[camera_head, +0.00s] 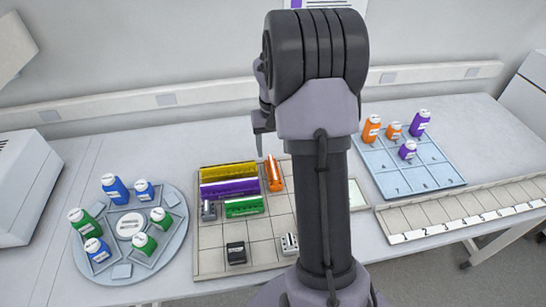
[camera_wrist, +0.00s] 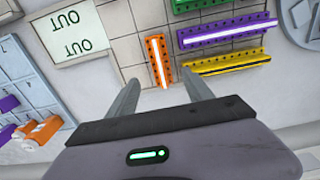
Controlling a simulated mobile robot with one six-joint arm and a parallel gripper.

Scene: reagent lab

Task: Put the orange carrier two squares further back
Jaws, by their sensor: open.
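The orange carrier (camera_head: 273,174) stands upright-on on the beige squared board (camera_head: 211,262), near its back edge and just right of the yellow and purple carriers. In the wrist view the orange carrier (camera_wrist: 152,52) shows a bright white strip along it and lies lengthwise between the directions of my fingers. My gripper (camera_head: 263,146) is open and empty above the back end of the carrier. In the wrist view its two fingers (camera_wrist: 160,86) spread to either side of the carrier's lower end, apart from it. The board's right part is hidden behind my arm.
Left of the orange carrier lie the yellow (camera_head: 228,173), purple (camera_head: 229,188) and green (camera_head: 244,207) carriers. A black block (camera_head: 236,253) stands at the front. A white OUT pad (camera_wrist: 74,42) adjoins the board. A bottle turntable (camera_head: 172,262) and blue tray (camera_head: 391,182) flank it.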

